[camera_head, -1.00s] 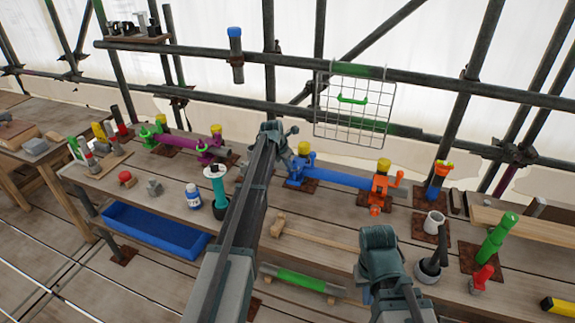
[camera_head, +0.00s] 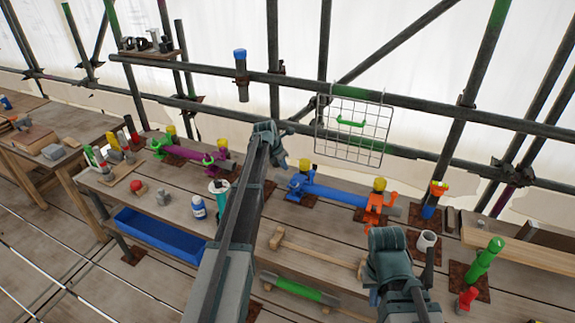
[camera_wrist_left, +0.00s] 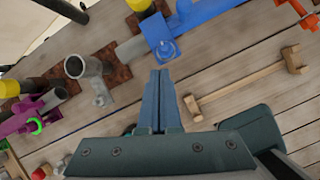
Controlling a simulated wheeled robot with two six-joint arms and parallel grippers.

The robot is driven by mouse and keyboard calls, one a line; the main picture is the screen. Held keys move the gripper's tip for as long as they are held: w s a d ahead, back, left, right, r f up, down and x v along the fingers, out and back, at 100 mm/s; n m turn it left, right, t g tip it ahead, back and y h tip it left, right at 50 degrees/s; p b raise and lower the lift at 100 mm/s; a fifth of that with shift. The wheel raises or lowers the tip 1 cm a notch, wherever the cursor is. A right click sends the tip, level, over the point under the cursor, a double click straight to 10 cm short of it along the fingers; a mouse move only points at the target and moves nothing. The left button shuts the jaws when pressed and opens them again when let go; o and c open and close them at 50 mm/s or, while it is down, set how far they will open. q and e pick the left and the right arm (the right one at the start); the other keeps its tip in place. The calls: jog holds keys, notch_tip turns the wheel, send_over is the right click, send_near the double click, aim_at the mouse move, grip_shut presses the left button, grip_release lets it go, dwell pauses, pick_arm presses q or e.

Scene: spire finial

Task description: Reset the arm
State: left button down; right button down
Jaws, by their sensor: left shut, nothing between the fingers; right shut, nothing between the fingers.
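My left arm reaches up the middle of the head view, and its gripper (camera_head: 281,161) is above the bench near the blue clamped tube. In the left wrist view the two fingers (camera_wrist_left: 162,74) are together with nothing between them, over bare planks beside the blue clamp (camera_wrist_left: 165,48). My right gripper (camera_head: 373,297) is at the lower right of the head view, mostly hidden by its own arm; the bluish tip that shows holds nothing.
A wooden mallet (camera_head: 318,254) lies between the arms. A blue tube (camera_head: 340,194) in clamps lies behind it. A wire rack (camera_head: 352,125) hangs on scaffold pipes.

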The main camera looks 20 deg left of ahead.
dwell(0.4)
pick_arm(q)
jog(key=s+d+f+m+g+b, duration=0.2)
jog(key=s+d+f+m+b, duration=0.15)
jog(key=s+d+m, duration=0.65)
jog(key=s+d+f+m+g+b, duration=0.1)
jog(key=s+d+f+m+b, duration=0.3)
jog(key=s+d+m, duration=0.55)
jog(key=s+d+f+m+y+b, duration=0.1)
jog(key=s+d+m, duration=0.2)
jog(key=s+m, duration=0.2)
jog(key=s+d+f+m+g+b, duration=0.1)
jog(key=s+d+f+m, duration=0.1)
jog(key=s+m, duration=0.3)
jog(key=s+d+f+m+g+y+b, duration=0.1)
jog(key=s+m, duration=0.4)
jog(key=s, duration=0.6)
jog(key=d+f, duration=0.1)
jog(key=d, duration=0.1)
jog(key=shift+d+f+y, duration=0.25)
jog(key=shift+d+y, duration=0.05)
jog(key=shift+d, duration=0.05)
